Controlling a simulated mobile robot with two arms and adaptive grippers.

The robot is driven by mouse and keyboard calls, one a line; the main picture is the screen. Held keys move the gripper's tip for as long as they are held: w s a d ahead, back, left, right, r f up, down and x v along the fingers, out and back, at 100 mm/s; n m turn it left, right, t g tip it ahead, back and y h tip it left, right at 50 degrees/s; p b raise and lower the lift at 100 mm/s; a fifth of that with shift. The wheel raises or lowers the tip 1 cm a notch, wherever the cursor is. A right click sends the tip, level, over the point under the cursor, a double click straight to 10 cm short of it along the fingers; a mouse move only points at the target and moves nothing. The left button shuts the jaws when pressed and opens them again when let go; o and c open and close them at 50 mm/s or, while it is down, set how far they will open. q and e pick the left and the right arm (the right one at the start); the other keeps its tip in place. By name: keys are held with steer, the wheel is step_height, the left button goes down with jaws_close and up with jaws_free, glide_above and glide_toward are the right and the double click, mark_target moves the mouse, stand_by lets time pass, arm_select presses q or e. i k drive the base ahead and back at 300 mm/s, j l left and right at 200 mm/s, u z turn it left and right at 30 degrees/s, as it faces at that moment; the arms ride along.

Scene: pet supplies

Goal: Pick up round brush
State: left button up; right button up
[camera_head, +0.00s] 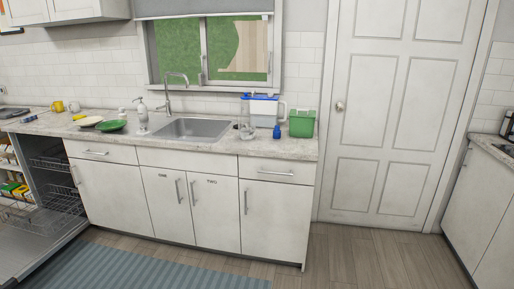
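I cannot make out a round brush for certain. A small dark blue object (277,131) stands on the counter right of the sink, too small to identify. Another small blue object (29,118) lies at the far left of the counter, also unclear. Neither of my grippers is in view.
The counter (222,143) holds a sink (193,129), a soap dispenser (142,113), a green plate (111,126), a blue-lidded container (263,109) and a green bin (301,122). An open dishwasher (50,235) blocks the left floor. Floor (350,255) before the door is clear.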

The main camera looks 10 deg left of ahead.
mark_target(122, 116)
steer(key=i+u, duration=0.3)
steer(key=i, duration=0.25)
steer(key=i+l+u, duration=0.1)
steer(key=i+u, duration=0.15)
steer(key=i, duration=0.3)
steer(key=i+l+u, duration=0.3)
steer(key=i, duration=0.25)
steer(key=i+j+u, duration=0.3)
steer(key=i, duration=0.35)
steer(key=i+j+u, duration=0.1)
steer(key=i+u, duration=0.2)
steer(key=i, duration=0.3)
steer(key=i+j, duration=0.2)
steer(key=i, duration=0.15)
steer(key=i+j, duration=0.15)
steer(key=j, duration=0.2)
steer(key=i+j+z, duration=0.1)
steer(key=j, duration=0.3)
steer(key=i+j, duration=0.25)
steer(key=i+j+z, duration=0.1)
steer(key=j, duration=0.4)
